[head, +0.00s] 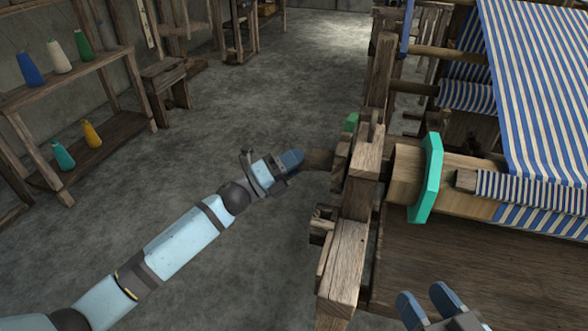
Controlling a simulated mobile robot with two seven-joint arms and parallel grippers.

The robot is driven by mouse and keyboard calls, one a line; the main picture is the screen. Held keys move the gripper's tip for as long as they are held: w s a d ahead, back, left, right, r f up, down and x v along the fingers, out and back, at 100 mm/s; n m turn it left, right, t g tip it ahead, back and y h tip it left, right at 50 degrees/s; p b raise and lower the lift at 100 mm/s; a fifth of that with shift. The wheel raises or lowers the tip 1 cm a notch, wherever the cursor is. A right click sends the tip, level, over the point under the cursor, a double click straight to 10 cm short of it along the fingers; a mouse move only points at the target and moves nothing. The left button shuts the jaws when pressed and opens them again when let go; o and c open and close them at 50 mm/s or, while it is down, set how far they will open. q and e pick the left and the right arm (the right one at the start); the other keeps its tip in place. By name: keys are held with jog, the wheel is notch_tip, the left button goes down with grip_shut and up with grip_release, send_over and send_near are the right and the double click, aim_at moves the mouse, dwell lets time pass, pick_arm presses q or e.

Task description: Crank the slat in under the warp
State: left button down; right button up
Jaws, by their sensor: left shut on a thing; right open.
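My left gripper (291,161) is shut on a brown wooden crank handle (318,159) at the left side of the loom frame (366,165). Its fingers hide part of the handle. The wooden cloth beam (406,172) runs right from the frame and carries a teal flange (430,178). A dark wooden slat (466,181) lies along the beam with its left end bare. The blue and white striped warp (530,190) covers the rest of it. My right gripper (425,298) is open and empty at the bottom, in front of the beam.
A striped sheet (535,80) slopes down at the upper right. A small green part (351,122) sits behind the frame post. A shelf (85,65) with several coloured thread cones stands at the left. The grey floor (250,90) between is clear.

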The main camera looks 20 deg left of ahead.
pick_arm(q)
jog(key=shift+w+r+m+h, duration=0.35)
jog(key=shift+m+h, duration=0.15)
jog(key=shift+w+r, duration=0.1)
jog(key=shift+r, duration=0.1)
jog(key=shift+w+r, duration=0.75)
jog(key=shift+r, duration=0.35)
pick_arm(e)
jog(key=shift+w+f, duration=0.1)
jog(key=shift+w, duration=0.2)
pick_arm(q)
jog(key=shift+w+r, duration=0.1)
jog(key=shift+r, duration=0.3)
pick_arm(e)
jog(key=shift+w+d+n, duration=0.15)
jog(key=shift+w+n, duration=0.05)
jog(key=shift+n, duration=0.1)
pick_arm(q)
jog(key=shift+w+r+m+h+b, duration=0.1)
jog(key=shift+r+m+h+b, duration=0.05)
jog(key=shift+m+h+b, duration=0.3)
jog(key=shift+d+r+m+h, duration=0.1)
jog(key=shift+r+m+h, duration=0.05)
jog(key=shift+m+h, duration=0.15)
pick_arm(e)
jog(key=shift+w+r+t, duration=0.25)
jog(key=shift+t, duration=0.05)
